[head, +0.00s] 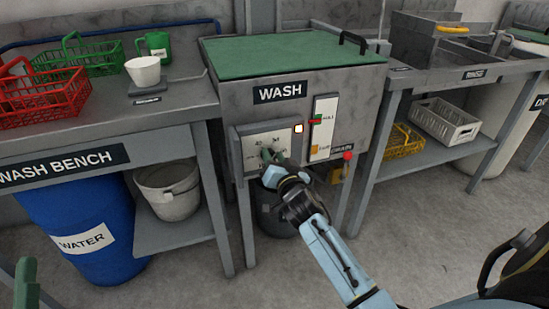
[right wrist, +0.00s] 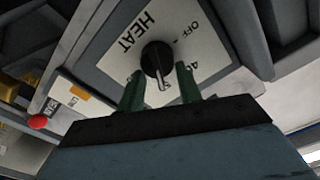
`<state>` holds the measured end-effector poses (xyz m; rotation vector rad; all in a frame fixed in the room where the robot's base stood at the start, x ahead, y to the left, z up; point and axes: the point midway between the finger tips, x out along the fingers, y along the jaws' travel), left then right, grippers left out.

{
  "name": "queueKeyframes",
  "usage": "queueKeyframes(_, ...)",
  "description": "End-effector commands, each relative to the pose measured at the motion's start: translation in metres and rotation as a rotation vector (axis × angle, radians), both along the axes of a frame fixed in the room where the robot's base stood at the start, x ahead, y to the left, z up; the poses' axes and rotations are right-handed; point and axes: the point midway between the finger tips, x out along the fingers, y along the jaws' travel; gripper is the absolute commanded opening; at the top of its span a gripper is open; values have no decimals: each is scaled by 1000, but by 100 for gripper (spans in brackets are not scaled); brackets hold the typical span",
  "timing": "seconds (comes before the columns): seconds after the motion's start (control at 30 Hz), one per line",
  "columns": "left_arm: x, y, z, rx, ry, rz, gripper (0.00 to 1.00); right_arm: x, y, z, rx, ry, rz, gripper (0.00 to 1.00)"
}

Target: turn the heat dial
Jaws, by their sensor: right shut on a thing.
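The heat dial (right wrist: 156,57) is a round black knob with a pale pointer on a white plate marked HEAT and OFF. In the right wrist view its pointer reaches toward my gripper, away from the HEAT lettering. My right gripper (right wrist: 160,84) has its green fingers on either side of the dial and is shut on it. In the head view the right gripper (head: 268,156) is at the white dial plate (head: 283,139) on the front of the wash tank (head: 245,101), and it hides the dial. A green finger of my left gripper (head: 25,285) shows at the lower left edge; its opening cannot be seen.
A red-knobbed drain valve (head: 347,156) is lower right. A dark bucket (head: 272,212) stands beneath the tank. The wash bench (head: 180,101) is left; the floor in front is clear.

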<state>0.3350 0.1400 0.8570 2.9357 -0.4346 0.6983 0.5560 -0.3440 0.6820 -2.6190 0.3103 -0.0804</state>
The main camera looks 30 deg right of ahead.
Motion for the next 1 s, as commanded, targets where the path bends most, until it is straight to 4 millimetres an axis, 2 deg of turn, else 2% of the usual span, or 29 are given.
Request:
queueKeyframes(0.1,2,0,-3,13,42,1,36,0,0,1,-35,10,0,12)
queueKeyframes(0.27,11,2,-26,60,185,11,36,0,2,2,-124,31,0,12)
queueKeyframes(0.5,16,9,-72,146,463,29,36,1,5,3,-326,81,-1,12)
queueKeyframes(0.8,6,21,-122,229,754,49,36,2,9,3,-604,148,0,12)
queueKeyframes(1.0,-4,28,-142,264,881,58,36,3,12,1,-791,192,1,12)
